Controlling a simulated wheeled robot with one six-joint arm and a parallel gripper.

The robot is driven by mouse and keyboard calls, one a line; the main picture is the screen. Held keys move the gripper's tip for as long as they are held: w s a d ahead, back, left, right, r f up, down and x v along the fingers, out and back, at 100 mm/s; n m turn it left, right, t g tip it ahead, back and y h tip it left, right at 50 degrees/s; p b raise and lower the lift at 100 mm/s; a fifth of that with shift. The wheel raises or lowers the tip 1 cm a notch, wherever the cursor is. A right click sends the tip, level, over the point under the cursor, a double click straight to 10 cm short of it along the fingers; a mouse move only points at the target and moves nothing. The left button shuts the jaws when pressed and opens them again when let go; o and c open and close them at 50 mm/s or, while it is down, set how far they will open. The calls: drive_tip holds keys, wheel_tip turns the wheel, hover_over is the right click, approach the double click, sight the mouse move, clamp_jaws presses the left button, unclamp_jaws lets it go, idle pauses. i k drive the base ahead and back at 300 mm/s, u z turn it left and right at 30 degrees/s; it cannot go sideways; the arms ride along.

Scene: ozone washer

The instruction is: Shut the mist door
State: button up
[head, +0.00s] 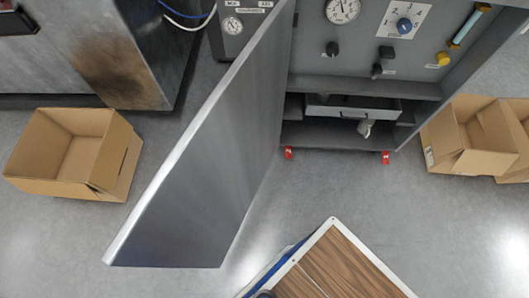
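The mist door (205,165) is a large flat grey metal panel with a pale edge. It stands wide open, swung out from the left side of the grey cabinet (418,60) toward the lower left of the head view. No handle shows on the visible face of the door. My gripper is not in view.
An open cardboard box (70,150) sits on the floor left of the door. More open boxes (475,135) stand right of the cabinet. A stained metal cabinet (95,50) is at the upper left. Grey floor is clear in front of the cabinet.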

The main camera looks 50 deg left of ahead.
sight(191, 213)
drive_tip(key=z, duration=0.75)
drive_tip(key=k, duration=1.4)
drive_tip(key=u, duration=1.65)
drive_tip(key=k, duration=1.1)
drive_tip(key=u, duration=0.85)
drive_tip(key=i, duration=0.7)
drive_tip(key=z, duration=0.35)
